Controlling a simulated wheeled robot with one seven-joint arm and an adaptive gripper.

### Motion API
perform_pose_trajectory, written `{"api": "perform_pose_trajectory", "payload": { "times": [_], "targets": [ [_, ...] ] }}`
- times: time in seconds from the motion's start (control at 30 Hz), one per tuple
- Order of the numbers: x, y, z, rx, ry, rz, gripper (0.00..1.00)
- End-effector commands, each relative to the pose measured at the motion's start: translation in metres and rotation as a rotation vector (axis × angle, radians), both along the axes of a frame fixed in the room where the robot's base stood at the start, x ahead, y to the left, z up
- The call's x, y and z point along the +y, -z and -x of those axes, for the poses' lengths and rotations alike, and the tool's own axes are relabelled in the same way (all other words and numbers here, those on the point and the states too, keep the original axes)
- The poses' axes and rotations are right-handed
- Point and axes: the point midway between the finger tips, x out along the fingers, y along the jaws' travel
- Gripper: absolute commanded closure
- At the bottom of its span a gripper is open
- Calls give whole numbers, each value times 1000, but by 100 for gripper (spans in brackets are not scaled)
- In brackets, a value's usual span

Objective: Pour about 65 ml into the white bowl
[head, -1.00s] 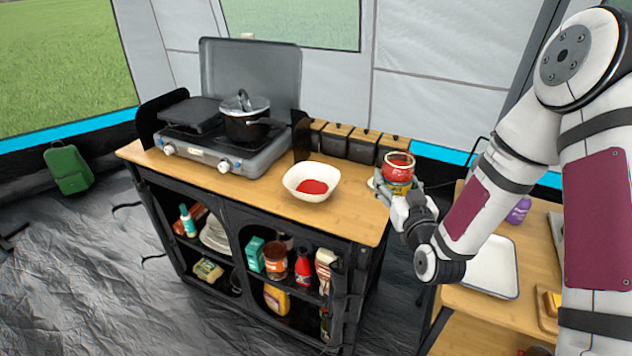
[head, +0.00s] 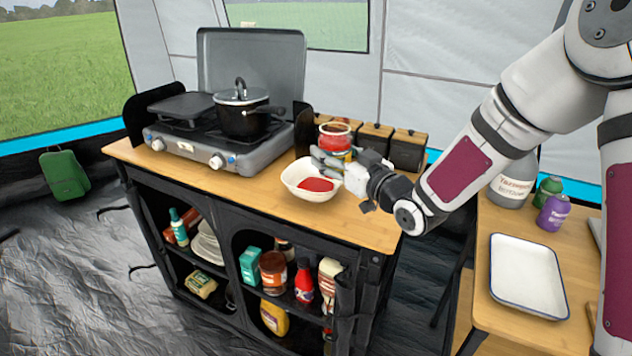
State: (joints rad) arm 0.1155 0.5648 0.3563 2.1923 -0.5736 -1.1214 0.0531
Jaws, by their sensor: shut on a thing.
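The white bowl (head: 296,189) stands on the wooden top of the kitchen unit, right of the stove, with some red liquid (head: 316,185) in its bottom. My gripper (head: 332,158) is shut on an open can (head: 335,139) with red contents and a coloured label. It holds the can above and just behind the bowl's right rear side. The can looks close to upright, and no stream shows between it and the bowl. My gripper's fingers hide the lower part of the can, and my gripper covers part of the bowl's right rim.
A stove (head: 230,140) with a lidded pot (head: 243,112) stands to the left. Wooden-lidded black canisters (head: 376,140) stand close behind my gripper. A side table at right holds a white tray (head: 527,275) and several bottles (head: 552,212). The unit's front right top is clear.

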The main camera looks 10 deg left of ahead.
Motion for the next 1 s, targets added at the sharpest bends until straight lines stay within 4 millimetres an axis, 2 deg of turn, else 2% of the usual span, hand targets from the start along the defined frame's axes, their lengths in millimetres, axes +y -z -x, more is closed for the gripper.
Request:
{"api": "perform_pose_trajectory", "payload": {
  "times": [0.27,0.6,1.0],
  "targets": [
    [40,6,-4,-7,-119,-1,94],
    [85,13,1,-6,-246,-1,94],
    [118,19,11,-4,-332,-1,94]
  ]
}}
